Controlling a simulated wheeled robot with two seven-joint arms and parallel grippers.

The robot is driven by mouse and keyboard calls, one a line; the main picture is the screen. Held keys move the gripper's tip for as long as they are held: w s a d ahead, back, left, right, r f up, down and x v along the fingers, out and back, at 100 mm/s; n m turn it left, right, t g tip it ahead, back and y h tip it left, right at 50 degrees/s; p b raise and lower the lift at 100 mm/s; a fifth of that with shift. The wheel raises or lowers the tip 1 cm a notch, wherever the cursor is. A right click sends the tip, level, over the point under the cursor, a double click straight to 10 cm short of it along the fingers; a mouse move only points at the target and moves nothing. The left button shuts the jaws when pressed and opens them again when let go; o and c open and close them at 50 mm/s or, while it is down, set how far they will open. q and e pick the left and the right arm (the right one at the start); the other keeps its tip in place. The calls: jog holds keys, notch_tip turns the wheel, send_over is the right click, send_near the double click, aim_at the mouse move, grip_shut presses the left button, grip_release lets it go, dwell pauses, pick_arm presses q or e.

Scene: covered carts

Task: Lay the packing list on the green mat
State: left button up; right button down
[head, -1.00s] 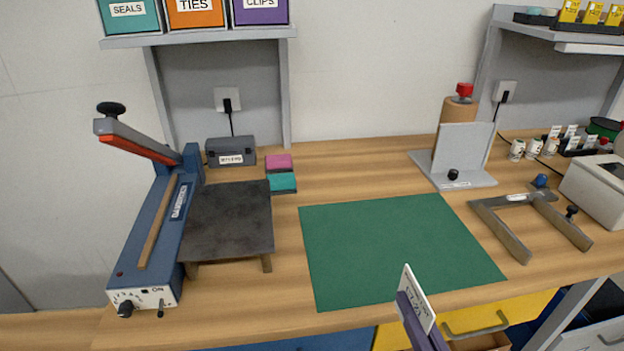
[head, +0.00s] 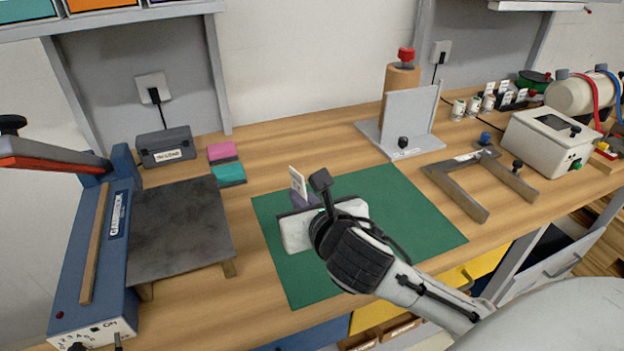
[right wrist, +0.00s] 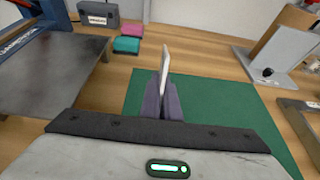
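The packing list is a small white card (head: 297,182) with dark print, held upright above the green mat (head: 405,220). My right gripper (head: 303,200) is over the left part of the mat, its dark purple fingers shut on the card. In the right wrist view the card (right wrist: 164,70) stands on edge between the fingertips (right wrist: 163,92), with the mat (right wrist: 215,105) behind and below. The card's lower part is hidden by the fingers. My left gripper is not in view.
A blue sealer (head: 90,240) with a dark plate (head: 180,225) stands left of the mat. Pink and teal pads (head: 228,174) lie behind it. A grey angled stand (head: 408,122) and a metal frame (head: 470,190) stand to the right. The mat's surface is otherwise clear.

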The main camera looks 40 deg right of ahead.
jog(key=shift+w+d+r+g, duration=0.2)
jog(key=shift+w+d+g, duration=0.2)
jog(key=shift+w+g, duration=0.2)
jog(key=shift+w+d+r+g, duration=0.2)
jog(key=shift+w+d+g, duration=0.2)
jog(key=shift+w+g, duration=0.15)
jog(key=shift+g+y, duration=0.6)
jog(key=shift+g, duration=0.25)
jog(key=shift+s+d+f, duration=0.3)
jog(key=shift+f, duration=0.6)
jog(key=shift+s+d+f, duration=0.25)
jog(key=shift+f, duration=0.65)
jog(key=shift+s+d+f, duration=0.3)
jog(key=shift+f, duration=0.6)
jog(key=shift+f, duration=0.2)
jog(key=c, duration=1.4)
grip_release()
jog(key=shift+o, duration=0.2)
jog(key=w+r, duration=0.3)
jog(key=r, duration=0.3)
jog(key=shift+w+d+r, duration=0.2)
jog(key=shift+d+r, duration=0.1)
jog(key=shift+d, duration=0.1)
